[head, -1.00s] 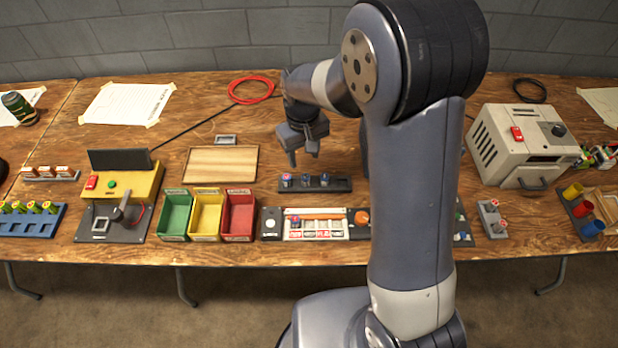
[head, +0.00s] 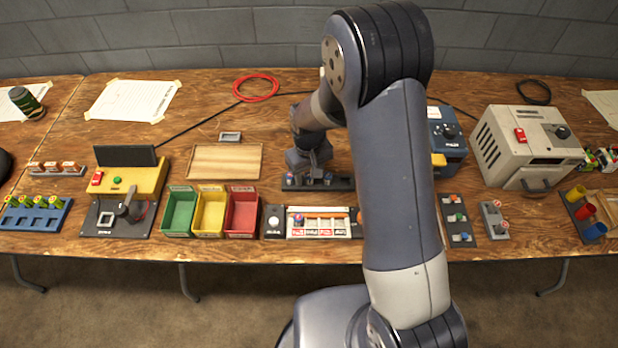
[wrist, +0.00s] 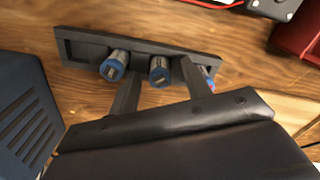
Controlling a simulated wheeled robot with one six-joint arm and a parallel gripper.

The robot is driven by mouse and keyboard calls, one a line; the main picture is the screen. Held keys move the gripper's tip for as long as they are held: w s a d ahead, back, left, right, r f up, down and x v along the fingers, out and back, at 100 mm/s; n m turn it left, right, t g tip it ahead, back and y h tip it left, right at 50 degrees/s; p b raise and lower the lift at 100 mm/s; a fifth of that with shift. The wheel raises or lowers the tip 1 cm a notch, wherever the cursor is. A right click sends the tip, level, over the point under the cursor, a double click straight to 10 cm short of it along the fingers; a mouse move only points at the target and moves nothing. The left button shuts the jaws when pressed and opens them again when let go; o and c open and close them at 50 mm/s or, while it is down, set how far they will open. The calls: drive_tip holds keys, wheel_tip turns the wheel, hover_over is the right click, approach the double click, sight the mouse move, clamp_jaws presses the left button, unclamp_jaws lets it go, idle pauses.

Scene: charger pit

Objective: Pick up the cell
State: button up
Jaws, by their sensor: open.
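Several cells stand in a black rack (head: 345,184); the rack also shows in the wrist view (wrist: 200,60). In the wrist view, two have blue-ringed ends: a left cell (wrist: 113,66) and a middle cell (wrist: 159,70). A third cell (wrist: 208,72), with a blue and red end, is partly hidden behind the right finger. My gripper (head: 310,168) is low over the rack, its fingers open. In the wrist view the middle cell appears between the two fingers. I cannot tell whether either finger touches it.
Green (head: 179,213), yellow (head: 209,215) and red (head: 241,214) bins stand front left of the rack. A panel (head: 320,230) lies in front of it. A wooden tray (head: 225,160) is to its left, and a blue device (head: 447,145) to its right.

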drive_tip(key=shift+c, duration=0.6)
clamp_jaws()
